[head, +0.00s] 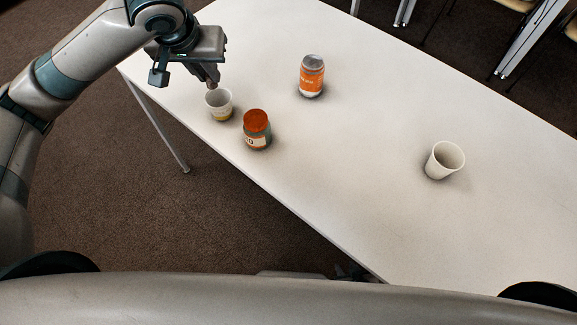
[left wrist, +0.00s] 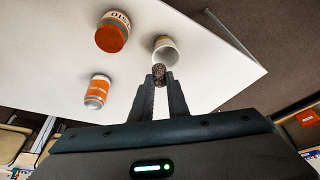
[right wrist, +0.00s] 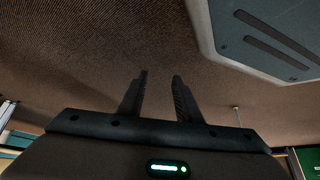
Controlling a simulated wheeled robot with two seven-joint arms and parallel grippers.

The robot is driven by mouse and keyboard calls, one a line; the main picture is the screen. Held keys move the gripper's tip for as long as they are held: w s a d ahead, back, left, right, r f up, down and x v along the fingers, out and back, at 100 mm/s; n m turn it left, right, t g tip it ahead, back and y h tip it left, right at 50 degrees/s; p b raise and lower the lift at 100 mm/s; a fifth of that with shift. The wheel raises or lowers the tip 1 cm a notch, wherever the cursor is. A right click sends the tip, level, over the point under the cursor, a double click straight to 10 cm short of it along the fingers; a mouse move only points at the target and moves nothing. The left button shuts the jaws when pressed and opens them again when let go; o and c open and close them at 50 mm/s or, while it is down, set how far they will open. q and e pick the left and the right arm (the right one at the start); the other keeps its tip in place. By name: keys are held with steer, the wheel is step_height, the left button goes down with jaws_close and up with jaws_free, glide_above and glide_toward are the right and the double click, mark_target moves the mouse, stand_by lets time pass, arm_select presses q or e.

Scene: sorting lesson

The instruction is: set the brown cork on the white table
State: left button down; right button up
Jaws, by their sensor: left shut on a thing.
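My left gripper (head: 213,84) is above the left part of the white table (head: 350,180). In the left wrist view its fingers are shut on the brown cork (left wrist: 158,70), a small dark speckled piece at the fingertips. The cork is close to a white cup with a yellow band (head: 219,105), just above or beside its rim; I cannot tell how far apart they are. In the head view the cork is hard to make out under the gripper. My right gripper (right wrist: 160,77) shows only in the right wrist view, open and empty over the brown floor.
A jar with an orange-red lid (head: 257,128) stands just right of the banded cup. An orange can (head: 312,76) stands further back. A plain white cup (head: 443,161) stands at the right. The table between the jar, can and plain cup is clear.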

arm_select(q)
steer(key=shift+d, duration=0.1)
arm_select(e)
steer(key=shift+s, duration=0.2)
